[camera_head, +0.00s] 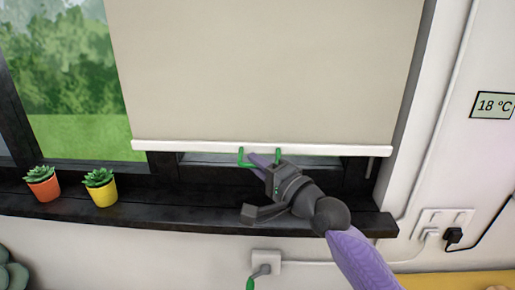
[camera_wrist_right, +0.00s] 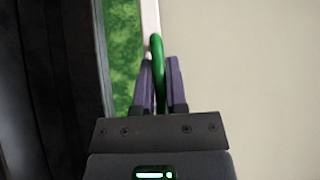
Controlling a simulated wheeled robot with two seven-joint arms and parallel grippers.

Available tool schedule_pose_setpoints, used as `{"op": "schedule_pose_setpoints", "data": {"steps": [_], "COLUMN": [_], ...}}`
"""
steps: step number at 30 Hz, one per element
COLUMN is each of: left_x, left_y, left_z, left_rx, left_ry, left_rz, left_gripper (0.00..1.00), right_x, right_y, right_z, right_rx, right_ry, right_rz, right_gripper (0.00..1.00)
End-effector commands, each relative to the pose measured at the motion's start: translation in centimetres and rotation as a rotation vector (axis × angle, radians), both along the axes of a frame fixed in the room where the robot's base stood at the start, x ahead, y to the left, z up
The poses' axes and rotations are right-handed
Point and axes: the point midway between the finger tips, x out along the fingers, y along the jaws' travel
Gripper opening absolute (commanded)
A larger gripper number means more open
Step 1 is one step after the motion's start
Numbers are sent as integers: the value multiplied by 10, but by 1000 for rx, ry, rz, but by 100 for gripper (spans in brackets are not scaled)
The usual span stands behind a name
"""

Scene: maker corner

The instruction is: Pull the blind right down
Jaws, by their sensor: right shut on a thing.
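The beige blind (camera_head: 265,70) hangs over the window with its white bottom bar (camera_head: 190,147) a little above the dark sill. A strip of window shows below the bar. A green pull handle (camera_head: 241,158) hangs from the middle of the bar. My right gripper (camera_head: 260,160) is at the handle, its purple fingers shut on it. In the right wrist view the green handle (camera_wrist_right: 158,65) passes between the two fingers (camera_wrist_right: 160,85), with the blind (camera_wrist_right: 245,70) to the right. My left gripper is in neither view.
An orange pot (camera_head: 43,188) and a yellow pot (camera_head: 103,193) with succulents stand on the dark sill (camera_head: 170,212), left of my right arm. A thermometer display (camera_head: 494,105) and more sockets (camera_head: 440,222) are at right.

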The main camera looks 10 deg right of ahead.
Motion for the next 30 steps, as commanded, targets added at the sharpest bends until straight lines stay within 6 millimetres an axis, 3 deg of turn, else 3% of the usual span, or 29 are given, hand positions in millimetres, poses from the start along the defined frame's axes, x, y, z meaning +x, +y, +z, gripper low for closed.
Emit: {"op": "schedule_pose_setpoints", "data": {"steps": [1, 3, 12, 19, 30], "left_x": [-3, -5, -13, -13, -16], "left_y": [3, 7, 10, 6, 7], "left_z": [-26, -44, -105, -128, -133], "left_rx": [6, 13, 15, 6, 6], "left_ry": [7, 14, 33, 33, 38], "left_rz": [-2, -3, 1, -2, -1], "left_gripper": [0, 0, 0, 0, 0], "right_x": [1, 0, 0, 0, 0], "right_y": [0, 0, 0, 0, 0], "right_z": [-32, -55, -130, -158, -166], "right_rx": [-1, -1, -2, -2, -3], "right_ry": [6, 6, 5, 4, 5], "right_rz": [0, 1, 0, 0, 1], "right_gripper": [0, 0, 0, 0, 0]}}
